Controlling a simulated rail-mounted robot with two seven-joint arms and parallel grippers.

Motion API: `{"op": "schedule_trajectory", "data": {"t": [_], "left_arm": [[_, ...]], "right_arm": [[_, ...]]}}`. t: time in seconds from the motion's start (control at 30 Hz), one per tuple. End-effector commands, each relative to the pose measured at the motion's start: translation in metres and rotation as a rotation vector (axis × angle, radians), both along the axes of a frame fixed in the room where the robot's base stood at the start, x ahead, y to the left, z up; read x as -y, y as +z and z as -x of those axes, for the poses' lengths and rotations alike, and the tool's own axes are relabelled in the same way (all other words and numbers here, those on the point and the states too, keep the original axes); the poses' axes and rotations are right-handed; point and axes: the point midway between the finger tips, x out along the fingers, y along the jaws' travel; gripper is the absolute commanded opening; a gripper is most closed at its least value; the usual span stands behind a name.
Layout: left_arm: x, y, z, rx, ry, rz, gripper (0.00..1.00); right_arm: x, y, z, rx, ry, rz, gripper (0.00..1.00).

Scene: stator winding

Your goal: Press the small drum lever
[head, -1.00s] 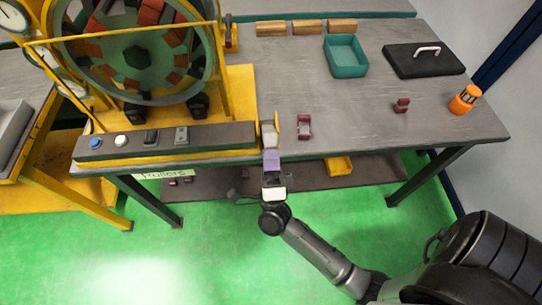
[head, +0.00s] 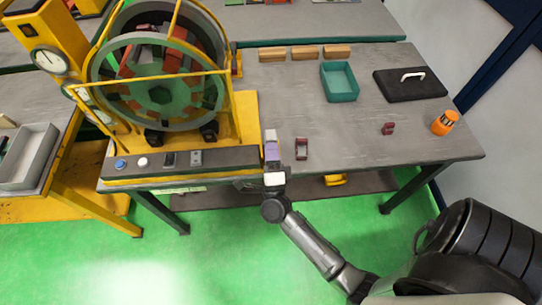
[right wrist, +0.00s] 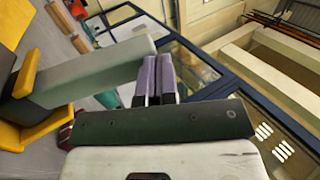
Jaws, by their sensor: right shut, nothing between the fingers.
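The drum machine (head: 160,75) stands at the left of the table, a green-and-rust wheel in a yellow frame. At the right end of its control panel (head: 225,157), a grey lever (right wrist: 85,78) sits between yellow brackets (right wrist: 30,135) in the right wrist view; in the head view my gripper largely covers that spot. My right gripper (head: 272,147) is shut and empty, its purple fingers (right wrist: 157,78) together beside the lever's free end. I cannot tell whether they touch it. My left gripper is out of view.
A maroon-and-grey part (head: 301,148) lies close to the right of my gripper. Farther right are another maroon part (head: 387,129) and an orange cylinder (head: 444,123). A teal tray (head: 339,96), wooden blocks (head: 305,52) and a black handled plate (head: 409,84) lie behind. The table's middle is clear.

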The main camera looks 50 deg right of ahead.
Motion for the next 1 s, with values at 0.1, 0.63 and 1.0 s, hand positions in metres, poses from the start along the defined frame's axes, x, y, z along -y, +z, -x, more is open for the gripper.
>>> {"op": "schedule_trajectory", "data": {"t": [0.1, 0.63, 1.0], "left_arm": [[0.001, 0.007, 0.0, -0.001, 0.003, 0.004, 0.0], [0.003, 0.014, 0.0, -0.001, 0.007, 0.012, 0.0], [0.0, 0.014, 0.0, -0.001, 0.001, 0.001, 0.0]], "right_arm": [[0.009, 0.009, -0.01, 0.002, 0.0, 0.0, 0.0], [0.031, 0.018, -0.033, 0.0, 0.001, 0.001, 0.0], [0.033, 0.018, -0.034, 0.0, 0.001, 0.001, 0.0]]}}
